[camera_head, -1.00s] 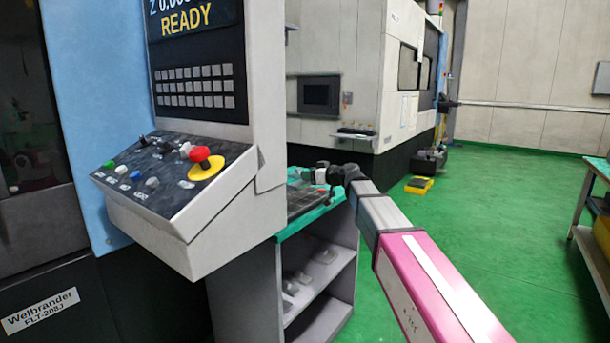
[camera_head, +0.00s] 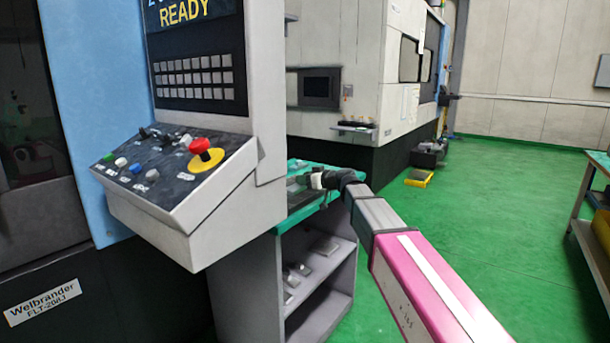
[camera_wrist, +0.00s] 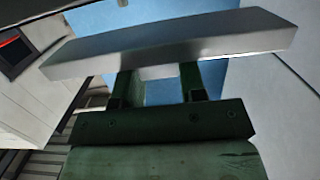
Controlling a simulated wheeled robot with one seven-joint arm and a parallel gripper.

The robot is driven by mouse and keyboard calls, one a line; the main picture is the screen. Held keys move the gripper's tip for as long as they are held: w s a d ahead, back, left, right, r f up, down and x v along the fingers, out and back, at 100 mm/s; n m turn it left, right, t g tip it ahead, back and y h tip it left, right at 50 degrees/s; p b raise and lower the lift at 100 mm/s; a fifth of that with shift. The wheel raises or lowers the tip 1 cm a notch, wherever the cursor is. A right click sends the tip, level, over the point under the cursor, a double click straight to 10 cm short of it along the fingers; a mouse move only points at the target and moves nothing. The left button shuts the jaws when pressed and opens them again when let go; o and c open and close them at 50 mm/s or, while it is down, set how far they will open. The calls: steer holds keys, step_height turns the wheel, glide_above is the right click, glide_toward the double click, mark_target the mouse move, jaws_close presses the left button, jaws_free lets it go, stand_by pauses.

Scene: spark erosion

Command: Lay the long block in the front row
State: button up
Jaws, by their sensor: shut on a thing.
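The long block (camera_wrist: 170,45) is a plain grey metal bar. In the wrist view it lies crosswise in my gripper (camera_wrist: 160,82), with both ends sticking out well past the fingers. My gripper is shut on the middle part of it. In the head view my gripper (camera_head: 314,180) is small and sits close over the teal-edged top of a grey cabinet (camera_head: 325,200), beside the control panel. The block cannot be made out clearly there. The front row cannot be told apart, as the panel and my arm hide part of the cabinet top.
The control panel (camera_head: 180,165), with a red emergency button (camera_head: 201,147), juts out left of the cabinet. Small metal pieces (camera_head: 300,270) lie on the cabinet's shelf. Another machine (camera_head: 365,70) stands behind. Green floor (camera_head: 480,220) is open to the right, with a table (camera_head: 590,220) at the edge.

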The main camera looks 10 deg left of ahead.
steer(key=shift+f, duration=1.35)
steer(key=o, duration=1.3)
steer(key=shift+c, duration=0.2)
step_height(320, 180, up, 11)
